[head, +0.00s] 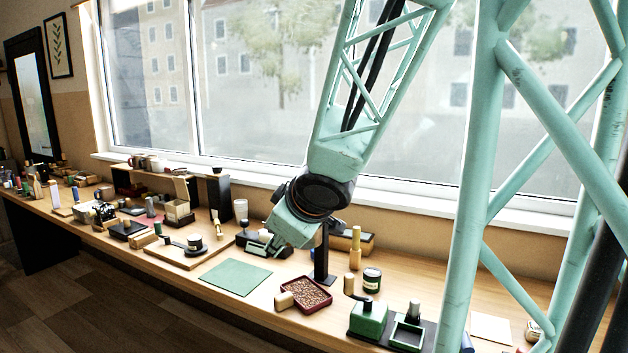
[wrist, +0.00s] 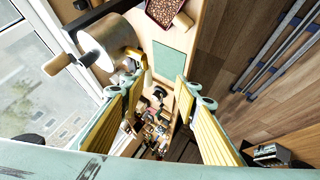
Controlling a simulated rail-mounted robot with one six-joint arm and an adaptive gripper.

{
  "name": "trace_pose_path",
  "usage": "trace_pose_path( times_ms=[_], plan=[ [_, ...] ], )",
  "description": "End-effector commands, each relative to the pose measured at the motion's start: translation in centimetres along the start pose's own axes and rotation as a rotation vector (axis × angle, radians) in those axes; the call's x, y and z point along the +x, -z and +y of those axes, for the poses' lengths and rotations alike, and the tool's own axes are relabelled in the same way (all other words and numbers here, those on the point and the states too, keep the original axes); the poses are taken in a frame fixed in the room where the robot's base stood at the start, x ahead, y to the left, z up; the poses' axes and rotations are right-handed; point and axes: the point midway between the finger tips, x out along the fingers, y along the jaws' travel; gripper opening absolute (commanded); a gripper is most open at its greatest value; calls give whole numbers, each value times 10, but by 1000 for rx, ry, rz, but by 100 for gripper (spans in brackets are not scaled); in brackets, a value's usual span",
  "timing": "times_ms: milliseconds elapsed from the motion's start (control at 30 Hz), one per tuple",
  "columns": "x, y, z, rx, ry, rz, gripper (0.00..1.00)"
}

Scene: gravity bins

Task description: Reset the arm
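My mint-green lattice arm (head: 342,140) hangs down over the workbench from the upper right in the head view. Its dark wrist joint (head: 322,192) sits above the bench, in front of the window. In the wrist view my gripper (wrist: 163,82) has two yellow-padded fingers spread wide apart. No object shows held between them; the bench and its clutter lie beyond the gap. In the head view the fingers are not clear against the items behind the wrist.
A green mat (head: 236,277) lies on the bench (head: 215,303), near a red tray of brown pellets (head: 328,293). A green boxed fixture (head: 369,320) and a dark jar (head: 372,280) stand right. A large wooden-handled cylinder (wrist: 106,40) is near the left finger.

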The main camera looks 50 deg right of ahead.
Motion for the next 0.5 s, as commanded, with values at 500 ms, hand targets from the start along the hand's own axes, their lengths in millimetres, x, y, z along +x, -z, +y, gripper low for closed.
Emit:
trace_pose_path(
  times_ms=[500],
  plan=[
    [-26, -19, -70, 184, 16, -163, 29]
  ],
)
